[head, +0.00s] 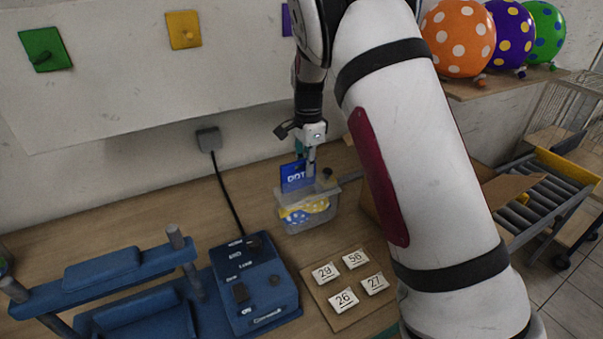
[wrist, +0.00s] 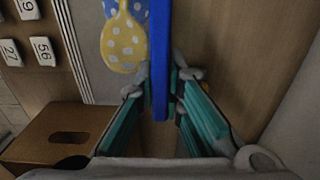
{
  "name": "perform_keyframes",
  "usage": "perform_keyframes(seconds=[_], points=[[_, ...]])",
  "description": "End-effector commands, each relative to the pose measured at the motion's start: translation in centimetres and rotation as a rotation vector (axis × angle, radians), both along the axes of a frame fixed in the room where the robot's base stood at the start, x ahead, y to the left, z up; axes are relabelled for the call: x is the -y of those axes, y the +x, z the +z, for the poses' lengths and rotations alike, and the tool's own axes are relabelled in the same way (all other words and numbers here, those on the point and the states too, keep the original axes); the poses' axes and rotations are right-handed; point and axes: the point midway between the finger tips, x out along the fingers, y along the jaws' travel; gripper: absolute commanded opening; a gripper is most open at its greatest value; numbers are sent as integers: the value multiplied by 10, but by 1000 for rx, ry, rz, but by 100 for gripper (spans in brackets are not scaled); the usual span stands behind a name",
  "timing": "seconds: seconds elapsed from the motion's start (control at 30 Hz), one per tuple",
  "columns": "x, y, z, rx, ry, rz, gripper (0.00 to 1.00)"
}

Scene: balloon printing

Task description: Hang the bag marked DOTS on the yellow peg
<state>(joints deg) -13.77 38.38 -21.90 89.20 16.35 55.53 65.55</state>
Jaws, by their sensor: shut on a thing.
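The DOTS bag has a blue header card (head: 292,178) with white letters, partly covered by my gripper. Blue and yellow dotted balloons (head: 304,212) show below it, in or behind a clear tub. In the wrist view the blue card (wrist: 159,45) stands edge-on between the fingers, with dotted balloons (wrist: 124,40) beside it. My gripper (head: 311,170) is shut on the card above the tub; it also shows in the wrist view (wrist: 161,88). I cannot tell whether the bag touches the tub's floor. The yellow peg (head: 183,32) is on a yellow plate on the white wall board, up and left of my gripper.
A green peg plate (head: 45,50) and a partly hidden purple one (head: 286,20) flank the yellow one. Balloons (head: 458,38) sit on a right shelf.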

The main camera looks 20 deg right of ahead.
Motion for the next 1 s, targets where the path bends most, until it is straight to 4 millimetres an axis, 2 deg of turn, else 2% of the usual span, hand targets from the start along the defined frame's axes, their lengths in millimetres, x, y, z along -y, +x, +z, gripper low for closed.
perform_keyframes(seconds=[0.1, 0.33, 0.57, 0.97, 1.0], points=[[-5, 14, -1, 0, 0, 0, 0], [-9, 26, -3, -1, 1, 0, 0], [-8, 23, -34, -3, -1, 0, 0], [-9, 24, -41, 0, 0, -1, 0], [-9, 24, -41, 0, 0, -1, 16]])
